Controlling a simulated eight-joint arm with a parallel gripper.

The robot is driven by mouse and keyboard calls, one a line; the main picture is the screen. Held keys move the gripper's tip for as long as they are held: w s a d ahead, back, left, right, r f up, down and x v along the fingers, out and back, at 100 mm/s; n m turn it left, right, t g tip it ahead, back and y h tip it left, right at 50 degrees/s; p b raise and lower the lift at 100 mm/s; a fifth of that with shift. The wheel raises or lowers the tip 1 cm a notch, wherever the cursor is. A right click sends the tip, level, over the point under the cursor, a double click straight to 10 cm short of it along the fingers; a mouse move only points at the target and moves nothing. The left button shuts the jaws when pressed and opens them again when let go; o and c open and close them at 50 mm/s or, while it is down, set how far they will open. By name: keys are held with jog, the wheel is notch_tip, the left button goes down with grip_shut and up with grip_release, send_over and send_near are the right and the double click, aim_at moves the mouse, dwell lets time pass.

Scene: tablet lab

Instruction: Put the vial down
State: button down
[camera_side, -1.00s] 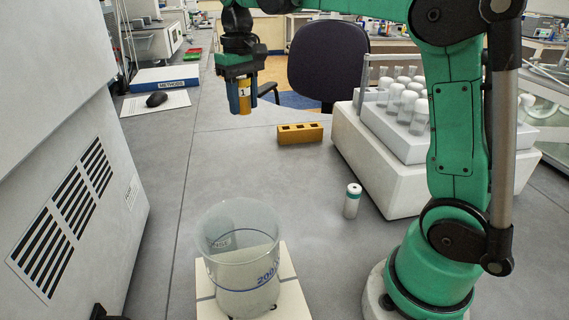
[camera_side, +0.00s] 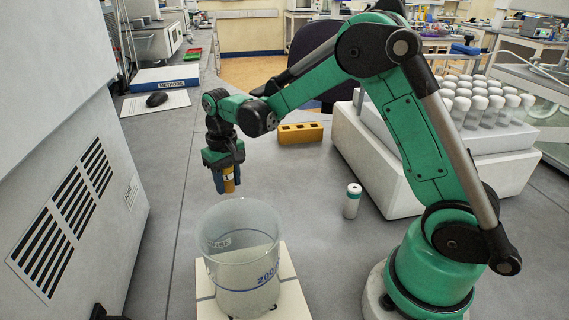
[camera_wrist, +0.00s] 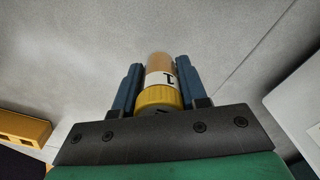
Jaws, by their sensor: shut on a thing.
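My gripper (camera_side: 224,182) is shut on the vial (camera_side: 229,180), an amber vial with a white label marked 1 and a yellow cap. In the side view the vial hangs upright, behind the clear beaker's rim. In the wrist view the blue fingers of my gripper (camera_wrist: 160,85) flank the vial (camera_wrist: 160,77), its cap nearest the camera and grey bench beyond it. I cannot tell exactly how far its base is from the bench.
A clear beaker (camera_side: 240,265) stands on a pale plate in front. A yellow block with holes (camera_side: 300,133) lies behind; it also shows in the wrist view (camera_wrist: 22,127). Bench between is bare.

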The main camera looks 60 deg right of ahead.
aim_at(230, 193)
jog(key=shift+f, duration=1.9)
jog(key=shift+f, duration=0.15)
jog(key=shift+c, duration=2.4)
grip_release()
